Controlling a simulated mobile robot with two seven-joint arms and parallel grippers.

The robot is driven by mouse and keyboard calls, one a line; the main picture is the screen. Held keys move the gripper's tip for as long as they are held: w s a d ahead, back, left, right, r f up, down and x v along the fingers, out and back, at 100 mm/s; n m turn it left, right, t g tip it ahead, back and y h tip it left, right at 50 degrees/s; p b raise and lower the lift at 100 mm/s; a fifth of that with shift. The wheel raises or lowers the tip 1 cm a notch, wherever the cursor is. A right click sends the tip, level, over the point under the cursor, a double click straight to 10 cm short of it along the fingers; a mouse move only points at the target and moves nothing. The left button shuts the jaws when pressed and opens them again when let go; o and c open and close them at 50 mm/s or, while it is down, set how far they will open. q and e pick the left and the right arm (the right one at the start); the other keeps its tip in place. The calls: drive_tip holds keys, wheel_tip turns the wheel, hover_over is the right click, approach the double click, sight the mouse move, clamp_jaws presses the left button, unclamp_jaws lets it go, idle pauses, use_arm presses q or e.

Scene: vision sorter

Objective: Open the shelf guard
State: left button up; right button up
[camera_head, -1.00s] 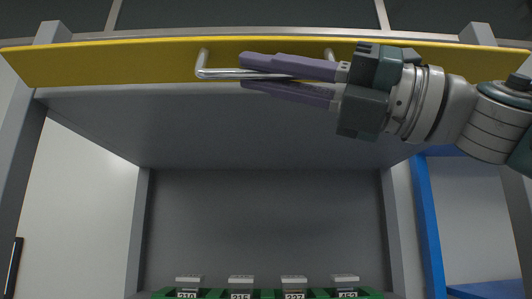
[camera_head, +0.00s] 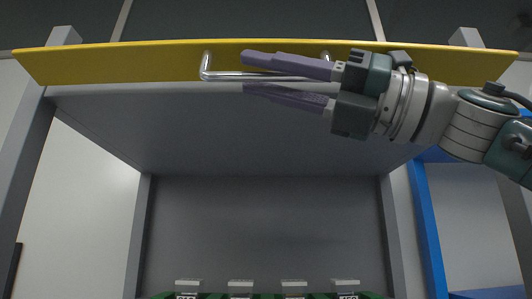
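The shelf guard (camera_head: 120,68) is a long yellow panel across the top of the shelf, and the shelf opening below it is uncovered. Its silver bar handle (camera_head: 222,76) hangs at the panel's middle. My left gripper is not in view.
The grey shelf interior (camera_head: 265,225) is open below the guard. Several numbered green bins (camera_head: 240,295) show at the bottom edge. Grey posts stand at both sides, and a blue frame (camera_head: 428,230) is at the right.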

drive_tip(key=shift+o, duration=0.9)
drive_tip(key=shift+d+f, duration=0.2)
drive_tip(key=b+v, duration=0.4)
drive_tip(key=v, duration=0.5)
drive_tip(key=shift+d, duration=0.25)
drive_tip(key=shift+s+r, duration=0.1)
drive_tip(key=shift+s, duration=0.05)
